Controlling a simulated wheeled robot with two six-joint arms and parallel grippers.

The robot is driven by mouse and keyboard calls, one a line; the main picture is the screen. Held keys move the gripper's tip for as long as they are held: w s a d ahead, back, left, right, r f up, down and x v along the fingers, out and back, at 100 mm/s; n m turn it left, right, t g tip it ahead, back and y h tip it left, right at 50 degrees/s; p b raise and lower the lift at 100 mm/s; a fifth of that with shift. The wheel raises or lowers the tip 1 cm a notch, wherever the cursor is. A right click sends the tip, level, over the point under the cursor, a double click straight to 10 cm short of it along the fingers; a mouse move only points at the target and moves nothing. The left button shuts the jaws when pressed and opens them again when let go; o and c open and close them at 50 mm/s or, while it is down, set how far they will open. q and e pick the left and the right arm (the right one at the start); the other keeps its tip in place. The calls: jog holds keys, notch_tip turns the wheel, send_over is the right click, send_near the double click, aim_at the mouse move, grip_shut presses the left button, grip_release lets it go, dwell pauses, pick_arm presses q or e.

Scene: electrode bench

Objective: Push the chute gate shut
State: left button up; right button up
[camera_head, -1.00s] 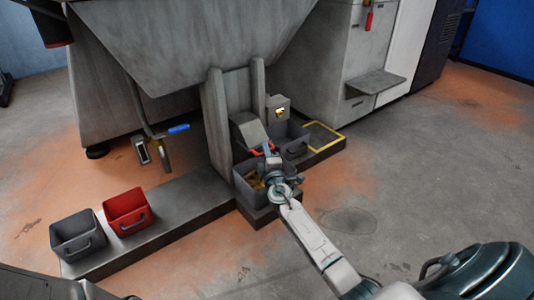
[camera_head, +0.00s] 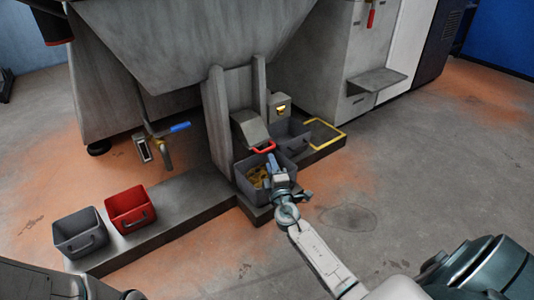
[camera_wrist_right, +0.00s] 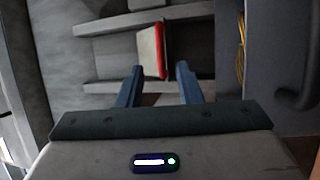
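The chute gate (camera_head: 251,131) is a slanted grey plate with a red handle (camera_head: 264,147) along its lower edge, between two grey uprights. In the right wrist view the gate (camera_wrist_right: 149,50) shows as a pale plate with a red edge, beyond the fingers. My right gripper (camera_head: 271,162) is just below and in front of the handle, apparently apart from it. In the right wrist view its two blue fingers (camera_wrist_right: 157,84) are spread with nothing between them. My left gripper is not in view.
A grey bin (camera_head: 243,184) with yellow pieces stands under the gate, beneath my right gripper. Another grey bin (camera_head: 297,148) and a yellow frame (camera_head: 335,126) lie to the right. Red (camera_head: 131,222) and grey (camera_head: 72,246) bins stand on the left ledge. A blue-handled lever (camera_head: 180,127) hangs left.

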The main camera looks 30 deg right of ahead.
jog(key=shift+v, duration=1.7)
jog(key=shift+d+r, duration=0.1)
